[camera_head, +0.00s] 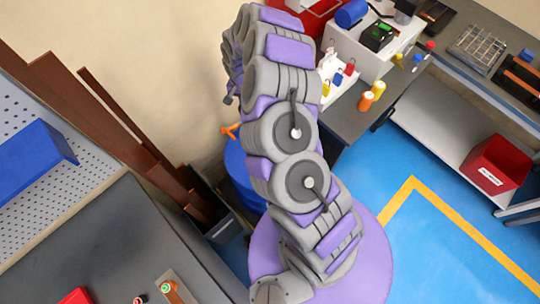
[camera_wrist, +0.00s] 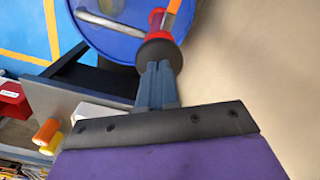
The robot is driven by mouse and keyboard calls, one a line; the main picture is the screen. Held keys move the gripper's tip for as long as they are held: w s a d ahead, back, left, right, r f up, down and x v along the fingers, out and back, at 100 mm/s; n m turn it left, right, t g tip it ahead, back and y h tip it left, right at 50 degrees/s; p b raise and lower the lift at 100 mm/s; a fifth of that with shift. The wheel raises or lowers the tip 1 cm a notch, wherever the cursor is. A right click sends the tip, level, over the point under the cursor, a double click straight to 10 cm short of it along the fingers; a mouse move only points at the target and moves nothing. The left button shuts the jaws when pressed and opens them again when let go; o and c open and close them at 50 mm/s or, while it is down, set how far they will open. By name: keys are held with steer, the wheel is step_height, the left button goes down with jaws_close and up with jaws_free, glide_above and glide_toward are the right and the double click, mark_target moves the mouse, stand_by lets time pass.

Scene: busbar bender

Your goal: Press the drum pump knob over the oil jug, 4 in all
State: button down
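The blue drum (camera_wrist: 120,25) fills the top of the wrist view, with a grey tube (camera_wrist: 108,22) across it. The pump knob (camera_wrist: 160,47), dark with a red part above, is straight ahead of my gripper (camera_wrist: 160,66). The two fingers are together, with their tips at the knob's near edge in the picture; I cannot tell whether they touch it. In the head view the drum (camera_head: 238,165) stands partly hidden behind my arm, with an orange part (camera_head: 230,130) above it. My gripper is hidden there. I cannot make out the oil jug.
Rusty flat bars (camera_head: 110,125) lean against the wall left of the drum, by a dark bin (camera_head: 227,228). A grey table (camera_head: 100,240) is at lower left. A bench with a red bin (camera_head: 495,165) stands right. Blue floor (camera_head: 390,170) is open between them.

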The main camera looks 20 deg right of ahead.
steer(key=shift+r+p, duration=1)
steer(key=shift+r, duration=2)
steer(key=shift+f, duration=0.2)
steer(key=shift+f+b, duration=0.75)
steer(key=shift+f, duration=2.5)
steer(key=shift+r+p, duration=0.8)
steer(key=shift+r, duration=2.7)
steer(key=shift+f, duration=0.25)
